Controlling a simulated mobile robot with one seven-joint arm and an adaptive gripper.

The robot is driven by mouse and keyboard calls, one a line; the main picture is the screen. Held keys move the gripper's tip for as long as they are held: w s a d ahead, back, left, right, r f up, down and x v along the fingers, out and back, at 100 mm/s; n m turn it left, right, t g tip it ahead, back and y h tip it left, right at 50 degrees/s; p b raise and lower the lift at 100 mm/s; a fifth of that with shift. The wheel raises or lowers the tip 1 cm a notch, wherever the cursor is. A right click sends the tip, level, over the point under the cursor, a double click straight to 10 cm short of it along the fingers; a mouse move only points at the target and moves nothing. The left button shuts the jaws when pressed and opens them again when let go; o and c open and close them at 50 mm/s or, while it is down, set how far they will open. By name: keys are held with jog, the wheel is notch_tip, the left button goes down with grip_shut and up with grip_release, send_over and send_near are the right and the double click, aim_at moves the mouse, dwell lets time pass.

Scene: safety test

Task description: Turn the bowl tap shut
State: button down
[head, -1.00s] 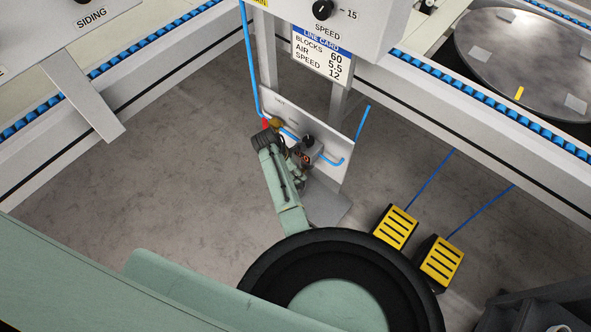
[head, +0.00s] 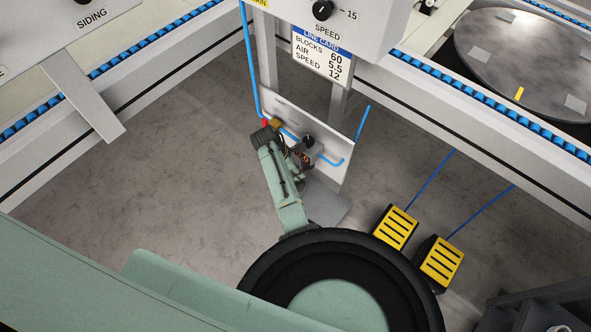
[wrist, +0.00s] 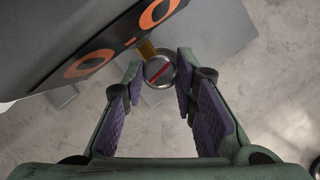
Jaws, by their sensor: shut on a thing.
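The bowl tap (wrist: 159,71) is a small round silver knob with a red line across its face, in the upper middle of the wrist view. The red line slants up to the right. A brass piece (wrist: 147,50) shows behind it. My gripper (wrist: 160,80) has its purple-padded fingers on both sides of the knob and is shut on it. In the head view my wrist hangs low in front of the white panel (head: 343,139), beside the regulator with a black knob (head: 308,141). The tap itself is hidden there by my arm.
A dark body with orange ring marks (wrist: 90,63) is close beside the tap. A brass valve with a red handle (head: 265,122) and blue air hose (head: 334,162) are near my wrist. Yellow pedals (head: 396,227) stand on the floor at right. Floor at left is clear.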

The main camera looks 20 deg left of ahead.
jog(key=shift+m+g+h, duration=0.3)
jog(key=shift+m+g, duration=0.1)
jog(key=shift+m, duration=0.7)
jog(key=c, duration=1.3)
grip_release()
jog(key=v, duration=1.2)
